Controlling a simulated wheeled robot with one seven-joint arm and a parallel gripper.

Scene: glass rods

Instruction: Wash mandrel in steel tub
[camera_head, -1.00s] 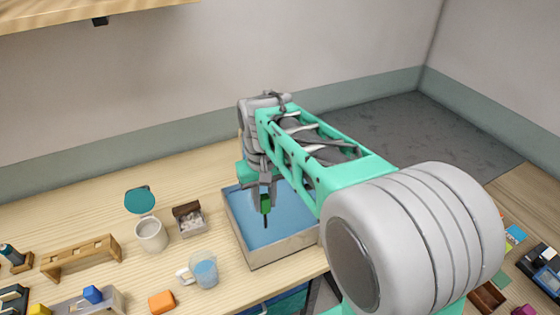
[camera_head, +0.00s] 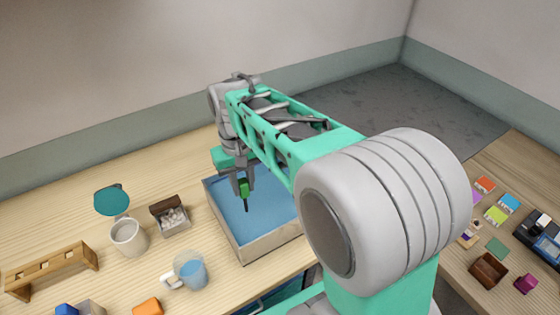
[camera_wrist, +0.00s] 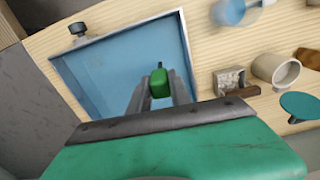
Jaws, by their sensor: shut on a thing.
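The mandrel (camera_head: 244,190) has a green handle and a thin dark rod that points down. My gripper (camera_head: 243,180) is shut on its green handle. The steel tub (camera_head: 250,258) is a square basin with blue water and stands under and around the mandrel's position. The mandrel hangs over the tub's left part in the head view; I cannot tell whether its tip touches the water. In the wrist view the green handle (camera_wrist: 159,84) sits between my fingers (camera_wrist: 160,92), with the tub's rim (camera_wrist: 120,30) around it.
Left of the tub are a small box of pale bits (camera_head: 173,218), a cream cup (camera_head: 128,238), a glass mug of blue liquid (camera_head: 192,272), an orange block (camera_head: 148,306) and a wooden rack (camera_head: 52,272). Another table at right holds a brown box (camera_head: 488,270) and coloured cards.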

